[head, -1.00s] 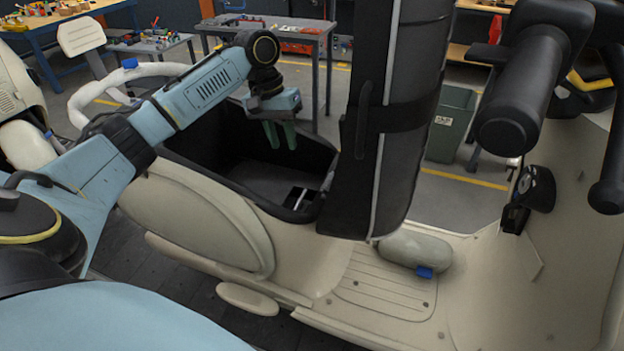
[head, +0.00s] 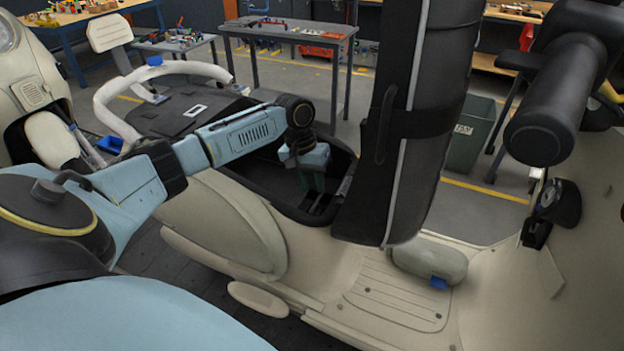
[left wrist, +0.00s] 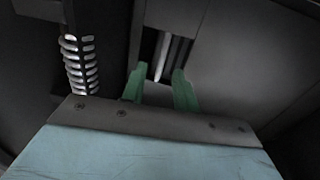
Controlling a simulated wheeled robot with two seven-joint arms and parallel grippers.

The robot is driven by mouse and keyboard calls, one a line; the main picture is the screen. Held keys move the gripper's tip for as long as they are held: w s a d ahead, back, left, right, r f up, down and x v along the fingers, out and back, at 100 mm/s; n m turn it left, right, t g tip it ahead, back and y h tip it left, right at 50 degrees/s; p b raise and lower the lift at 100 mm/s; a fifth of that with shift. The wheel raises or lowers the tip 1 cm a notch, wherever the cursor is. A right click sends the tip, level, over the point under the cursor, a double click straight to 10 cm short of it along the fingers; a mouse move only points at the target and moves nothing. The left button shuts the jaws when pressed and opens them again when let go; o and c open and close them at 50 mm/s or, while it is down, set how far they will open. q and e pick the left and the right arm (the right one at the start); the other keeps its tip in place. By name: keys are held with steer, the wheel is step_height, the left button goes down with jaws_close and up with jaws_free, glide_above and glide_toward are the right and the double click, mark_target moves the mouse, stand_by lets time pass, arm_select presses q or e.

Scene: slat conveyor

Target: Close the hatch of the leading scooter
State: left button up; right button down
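The cream scooter (head: 225,225) stands across the middle of the head view. Its tall black hatch (head: 425,110) stands raised, nearly upright, to the right of the open dark compartment (head: 345,165). My left gripper (head: 314,188) points down into that compartment, to the left of the hatch. In the left wrist view, the green fingers of my left gripper (left wrist: 160,90) are apart with nothing visible held between them. A coil spring (left wrist: 77,70) is to their left, and a slot with pale rods (left wrist: 166,55) lies just beyond the fingertips. My right gripper is not in view.
Black handlebar grips (head: 560,110) and the cream front shield (head: 585,250) are at the right. Another cream scooter (head: 35,85) is at the far left. A green bin (head: 470,135) and a grey table (head: 290,30) stand behind. The compartment walls closely surround my left gripper.

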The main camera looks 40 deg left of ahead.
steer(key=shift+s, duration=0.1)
arm_select(q)
jaws_close()
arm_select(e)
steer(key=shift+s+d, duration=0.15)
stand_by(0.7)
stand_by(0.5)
arm_select(q)
jaws_free()
steer(key=w+v, duration=0.1)
steer(key=v, duration=1.2)
steer(key=shift+s, duration=0.5)
steer(key=shift+a+r, duration=0.15)
